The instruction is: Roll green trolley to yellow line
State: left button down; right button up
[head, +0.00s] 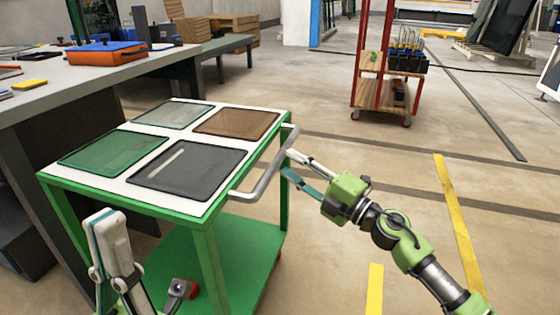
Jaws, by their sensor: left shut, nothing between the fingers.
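The green trolley (202,225) stands at the left, with a white top carrying green, grey, brown and black panels. Its grey handle (266,178) sticks out on the right side. My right gripper (287,162) is open at the handle, fingers apart; I cannot tell whether they touch it. My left gripper (106,222) is shut and empty, in front of the trolley's near side. A yellow line (456,220) runs along the floor at the right. A shorter yellow piece (375,290) shows at the bottom, partly cut off by the frame.
A grey workbench (60,97) with an orange case (107,52) stands close to the trolley's left. A red-framed cart (381,85) stands further back. The floor right of the trolley is clear.

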aim_at(283, 155)
jog(key=shift+b+x, duration=0.4)
jog(key=shift+x, duration=1.95)
grip_shut()
jog(key=shift+d, duration=0.1)
jog(key=shift+d, duration=0.1)
jog(key=shift+s+d+f, duration=0.1)
jog(key=shift+d, duration=0.15)
jog(key=s+d, duration=0.4)
jog(key=d, duration=0.8)
jog(key=s+d, duration=0.4)
jog(key=d, duration=0.9)
jog(key=s+d, duration=0.4)
jog(key=d, duration=0.8)
jog(key=shift+b, duration=0.4)
jog(key=shift+s+d, duration=0.1)
jog(key=shift+s, duration=0.05)
grip_release()
